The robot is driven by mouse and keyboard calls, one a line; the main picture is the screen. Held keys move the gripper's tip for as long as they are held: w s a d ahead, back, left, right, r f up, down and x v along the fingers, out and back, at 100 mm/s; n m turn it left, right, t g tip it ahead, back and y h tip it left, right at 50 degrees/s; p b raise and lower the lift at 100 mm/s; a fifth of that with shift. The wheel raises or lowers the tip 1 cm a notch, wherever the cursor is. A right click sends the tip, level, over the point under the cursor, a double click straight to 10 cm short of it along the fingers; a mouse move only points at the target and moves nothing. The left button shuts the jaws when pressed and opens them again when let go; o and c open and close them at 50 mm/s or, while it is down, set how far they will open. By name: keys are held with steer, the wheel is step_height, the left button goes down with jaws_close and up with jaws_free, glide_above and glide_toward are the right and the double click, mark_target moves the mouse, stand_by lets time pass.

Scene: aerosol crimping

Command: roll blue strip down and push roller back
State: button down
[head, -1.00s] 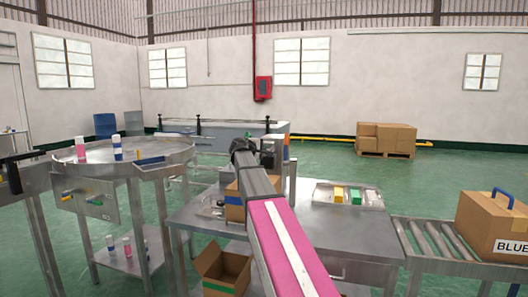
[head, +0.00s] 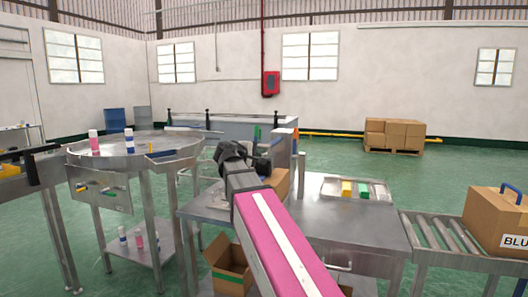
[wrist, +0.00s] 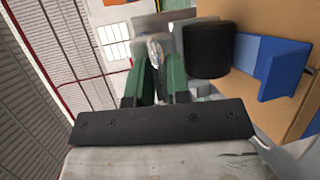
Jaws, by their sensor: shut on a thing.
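In the wrist view, my gripper (wrist: 157,72) has its green fingers closed on a small metal part that seems to belong to the roller. The roller's black cylinder (wrist: 208,50) lies just right of the fingers. It partly overlaps the near end of the blue strip (wrist: 255,52), beside the brown cardboard box (wrist: 292,18). A raised blue flap (wrist: 285,72) stands out from the box. Whether the roller presses on the strip, I cannot tell. In the head view, the box (head: 279,182) shows behind my arm; the strip and roller are hidden there.
The box stands on a metal table (head: 350,230) with a tray (head: 350,188) of coloured blocks at the back right. A roller conveyor (head: 440,237) carries a labelled box (head: 495,218) at right. A round table (head: 135,147) stands left. An open carton (head: 230,265) is below.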

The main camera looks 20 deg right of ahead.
steer(key=shift+s+a+f, duration=0.1)
steer(key=shift+s+a, duration=0.5)
steer(key=shift+s, duration=0.3)
steer(key=shift+s+a+f, duration=0.1)
steer(key=shift+s+a, duration=0.45)
steer(key=shift+s, duration=0.3)
steer(key=c, duration=1.1)
jaws_free()
steer(key=shift+c, duration=0.2)
steer(key=shift+w, duration=0.1)
steer(key=v, duration=1)
steer(key=shift+s+a, duration=0.25)
steer(key=shift+a, duration=0.05)
steer(key=shift+a, duration=0.1)
